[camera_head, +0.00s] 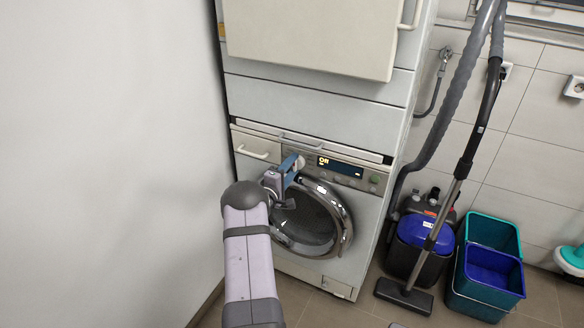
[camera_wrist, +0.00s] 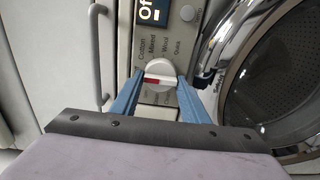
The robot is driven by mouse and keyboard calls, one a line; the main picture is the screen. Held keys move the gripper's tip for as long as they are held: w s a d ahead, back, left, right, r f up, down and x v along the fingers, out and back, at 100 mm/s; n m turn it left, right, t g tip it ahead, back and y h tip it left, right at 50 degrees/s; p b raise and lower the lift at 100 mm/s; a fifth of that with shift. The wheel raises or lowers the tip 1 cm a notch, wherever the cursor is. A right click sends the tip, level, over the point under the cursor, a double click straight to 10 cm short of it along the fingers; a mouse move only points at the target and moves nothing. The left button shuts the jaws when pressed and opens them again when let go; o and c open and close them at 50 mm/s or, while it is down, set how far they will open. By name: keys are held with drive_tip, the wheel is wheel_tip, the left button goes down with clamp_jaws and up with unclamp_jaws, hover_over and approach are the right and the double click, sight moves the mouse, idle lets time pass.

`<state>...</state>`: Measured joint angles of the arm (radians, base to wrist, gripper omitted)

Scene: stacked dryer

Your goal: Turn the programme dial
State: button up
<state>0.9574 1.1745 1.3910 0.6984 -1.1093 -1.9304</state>
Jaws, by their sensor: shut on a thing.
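The programme dial (camera_wrist: 159,72) is a round white knob with a red mark, on the panel of the lower machine (camera_head: 345,220). In the wrist view the blue fingers of my gripper (camera_wrist: 160,90) stand on either side of the dial and are shut on it. Printed programme words, such as Cotton and Mixed, show around it. In the head view my gripper (camera_head: 292,163) is at the panel, left of the lit display (camera_head: 340,166), which reads Off. The dial is mostly hidden there behind my gripper.
The round glass door (camera_head: 310,222) is just below the panel, with its chrome rim close to my gripper. A drawer with a handle (camera_head: 252,153) is to the left. A vacuum cleaner (camera_head: 422,235) and teal and blue buckets (camera_head: 490,270) stand to the right.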

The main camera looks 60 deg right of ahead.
drive_tip(key=o, duration=1)
drive_tip(key=a, duration=0.7)
drive_tip(key=shift+a, duration=0.2)
